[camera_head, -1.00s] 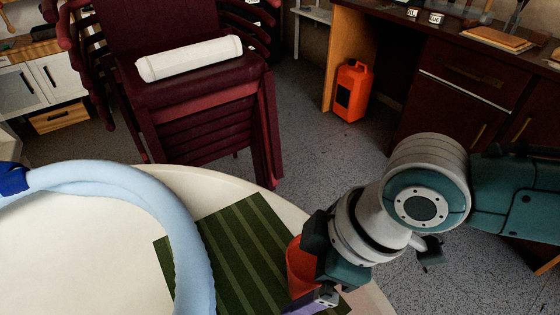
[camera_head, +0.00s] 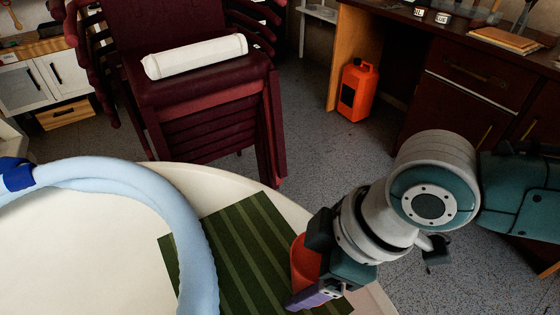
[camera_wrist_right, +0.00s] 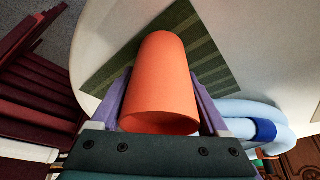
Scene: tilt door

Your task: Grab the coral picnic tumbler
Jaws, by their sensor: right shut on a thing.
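The coral tumbler (camera_head: 304,261) is at the right edge of the green striped mat, partly hidden by my right gripper (camera_head: 318,285). In the right wrist view the tumbler (camera_wrist_right: 163,80) lies between the two purple fingers of my right gripper (camera_wrist_right: 163,100), one on each side, and the gripper is shut on it. I cannot tell if the tumbler touches the mat. My left gripper is not in view.
The green striped mat (camera_head: 235,255) lies on a round cream table (camera_head: 90,250). A thick pale blue hose (camera_head: 185,220) curves across the table to the left. Stacked maroon chairs (camera_head: 215,115) stand behind it. An orange jerrycan (camera_head: 357,92) is on the floor by a dark desk.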

